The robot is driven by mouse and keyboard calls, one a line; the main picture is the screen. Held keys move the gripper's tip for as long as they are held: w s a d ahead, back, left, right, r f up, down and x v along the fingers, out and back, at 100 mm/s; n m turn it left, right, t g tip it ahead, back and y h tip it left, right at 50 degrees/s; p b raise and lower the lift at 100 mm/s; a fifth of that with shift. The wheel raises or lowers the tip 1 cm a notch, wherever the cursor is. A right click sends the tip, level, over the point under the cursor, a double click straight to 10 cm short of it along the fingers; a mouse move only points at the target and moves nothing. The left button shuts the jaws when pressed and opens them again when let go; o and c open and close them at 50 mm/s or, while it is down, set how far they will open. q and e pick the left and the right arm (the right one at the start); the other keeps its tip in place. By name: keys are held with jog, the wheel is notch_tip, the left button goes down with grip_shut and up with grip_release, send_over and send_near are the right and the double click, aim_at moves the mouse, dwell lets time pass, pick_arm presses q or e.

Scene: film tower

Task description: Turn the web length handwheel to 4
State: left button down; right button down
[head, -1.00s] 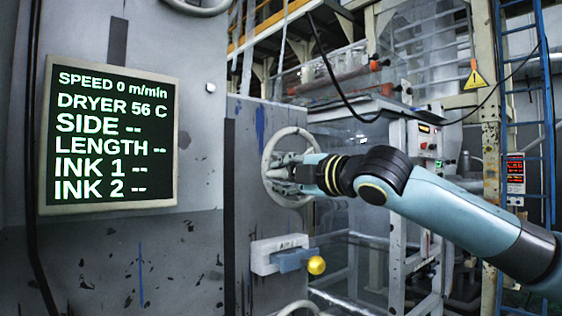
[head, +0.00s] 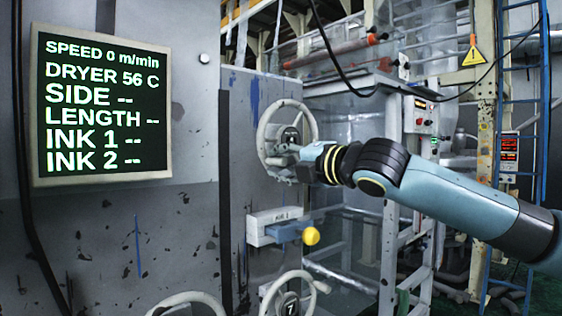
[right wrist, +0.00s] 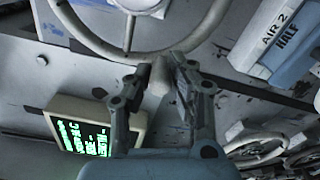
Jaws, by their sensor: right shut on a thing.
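A pale grey handwheel (head: 265,131) is on the grey machine panel, with a dark number dial (head: 290,136) at its hub. The dial's number is too small to read surely. My right gripper (head: 286,158) is at the wheel's lower part, below the hub. In the right wrist view the wheel's rim (right wrist: 92,41) curves across the top, and my right gripper (right wrist: 163,78) is shut on a pale grip of the handwheel between its fingers. The display (head: 100,116) reads LENGTH --. No label naming this wheel is readable. My left gripper is not in view.
Below the wheel is a lever box (head: 262,229) with a yellow knob (head: 311,236); a similar box in the right wrist view reads AIR 2 HALF (right wrist: 277,42). A lower handwheel (head: 268,304) has a dial reading 7. Another wheel rim (head: 190,297) shows at bottom left.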

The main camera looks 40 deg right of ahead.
aim_at(271, 115)
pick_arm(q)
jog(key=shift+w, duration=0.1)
pick_arm(e)
jog(key=c, duration=1.2)
grip_release()
jog(key=shift+f, duration=0.1)
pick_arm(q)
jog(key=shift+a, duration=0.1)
pick_arm(e)
jog(key=shift+a+r, duration=0.1)
jog(key=shift+r, duration=0.1)
jog(key=shift+r, duration=0.3)
jog(key=r, duration=0.8)
jog(key=shift+d+r, duration=0.45)
jog(key=shift+d, duration=0.1)
jog(key=shift+s+a+r, duration=0.1)
jog(key=shift+a+r, duration=0.1)
jog(key=shift+a, duration=0.25)
jog(key=shift+d, duration=0.1)
